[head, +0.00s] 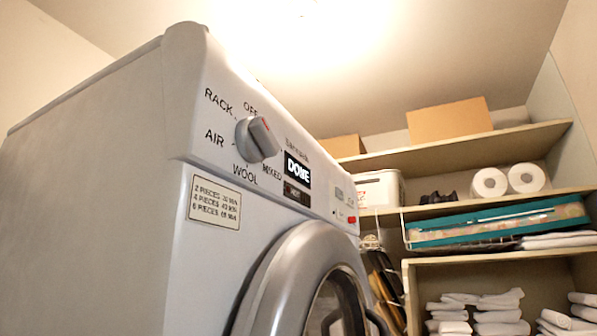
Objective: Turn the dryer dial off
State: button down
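The dryer dial (258,138) is a grey round knob with a raised ridge and a red mark at the ridge's upper end. It sits on the sloped control panel of the white dryer (110,190). Around it are the labels OFF (250,108) above, RACK (218,101) upper left, AIR (214,138) left, WOOL (245,174) below and MIXED (270,172) lower right. The red mark faces up, to the right of the OFF label; the exact setting is hard to tell. My gripper is not in view, and nothing touches the dial.
The dryer's round door (285,280) is below the panel, with a red button (351,219) at the panel's right. Wooden shelves (460,151) on the right hold boxes, toilet rolls (508,180), a teal tray (495,224) and white towels. Space before the dial looks clear.

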aim_at(256, 141)
jog(key=u, duration=0.95)
